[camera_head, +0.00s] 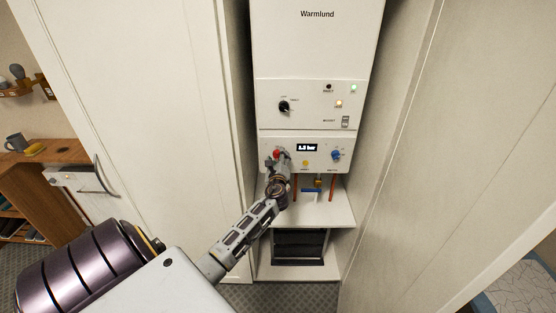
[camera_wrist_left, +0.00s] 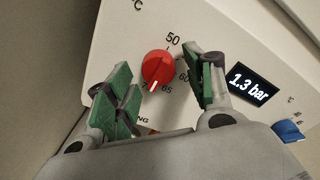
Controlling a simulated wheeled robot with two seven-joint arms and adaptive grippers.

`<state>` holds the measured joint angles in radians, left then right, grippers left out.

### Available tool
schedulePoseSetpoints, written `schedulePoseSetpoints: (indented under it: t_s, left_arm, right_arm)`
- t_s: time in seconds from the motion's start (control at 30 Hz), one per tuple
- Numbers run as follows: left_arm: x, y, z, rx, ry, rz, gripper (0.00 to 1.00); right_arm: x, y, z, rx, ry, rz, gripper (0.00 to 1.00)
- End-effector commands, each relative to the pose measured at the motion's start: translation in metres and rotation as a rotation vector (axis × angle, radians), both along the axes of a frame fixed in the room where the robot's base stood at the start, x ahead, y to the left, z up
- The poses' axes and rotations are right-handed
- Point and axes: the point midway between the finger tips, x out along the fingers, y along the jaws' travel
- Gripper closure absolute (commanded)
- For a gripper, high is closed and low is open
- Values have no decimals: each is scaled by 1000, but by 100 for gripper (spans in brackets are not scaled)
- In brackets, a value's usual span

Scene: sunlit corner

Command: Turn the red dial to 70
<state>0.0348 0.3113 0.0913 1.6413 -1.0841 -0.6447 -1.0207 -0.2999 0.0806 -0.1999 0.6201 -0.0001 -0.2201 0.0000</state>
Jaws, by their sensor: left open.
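The red dial (camera_head: 276,153) is at the left of the lower panel of the white Warmlund boiler. In the left wrist view the red dial (camera_wrist_left: 158,66) shows its white pointer mark facing down, between the 65 label and a partly hidden label starting with 7. The labels 50 and 60 show above it and to its right. My left gripper (camera_head: 279,161) is in front of the dial. In the left wrist view, the green-padded fingers of the left gripper (camera_wrist_left: 159,82) are open, one on each side of the dial, with gaps visible. My right gripper is not in view.
A display (camera_head: 307,147) reading 1.3 bar and a blue dial (camera_head: 336,155) are right of the red dial. A black knob (camera_head: 284,106) is above. Copper pipes (camera_head: 332,188) hang below the panel. Tall white cabinet sides flank the boiler closely.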

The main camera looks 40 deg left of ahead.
Motion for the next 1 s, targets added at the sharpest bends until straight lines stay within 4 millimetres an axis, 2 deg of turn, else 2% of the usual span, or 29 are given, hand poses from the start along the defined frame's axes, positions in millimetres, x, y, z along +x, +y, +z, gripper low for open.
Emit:
schedulePoseSetpoints:
  t_s: [0.47,1.0]
  left_arm:
    - [-7,-5,1,0,-1,1,47]
    - [-47,-40,-1,-1,0,-1,47]
  right_arm:
    - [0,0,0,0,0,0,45]
    - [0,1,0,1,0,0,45]
